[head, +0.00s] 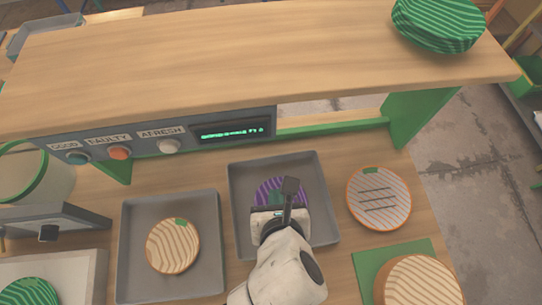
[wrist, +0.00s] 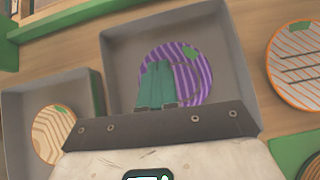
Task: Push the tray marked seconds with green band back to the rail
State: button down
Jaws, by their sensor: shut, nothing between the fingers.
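The right tray (head: 239,190) holds a purple striped plate (head: 270,187) and also shows in the wrist view (wrist: 120,50). The left tray (head: 130,245) holds a tan wavy-lined plate (head: 173,245) with a small green patch. My gripper (head: 275,199) is over the right tray, its green fingers (wrist: 156,84) shut and empty in front of the purple plate. Contact with the plate cannot be told. A green rail (head: 330,129) runs behind the right tray.
Left of the rail is a panel with buttons (head: 119,153) and a lit display (head: 232,132). An orange-rimmed plate (head: 379,198) lies right of the right tray. A green mat (head: 370,262) bears stacked plates (head: 418,282). Green plates (head: 438,24) sit on the upper shelf (head: 220,60).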

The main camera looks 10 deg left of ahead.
aim_at(270, 160)
jog(key=x, duration=0.8)
jog(key=shift+w+f, duration=0.1)
jog(key=shift+w, duration=0.1)
jog(key=shift+w+a+p, duration=0.25)
jog(key=shift+w+p, duration=0.1)
jog(key=shift+w, duration=0.85)
jog(key=shift+w+a, duration=0.2)
jog(key=shift+w, duration=0.55)
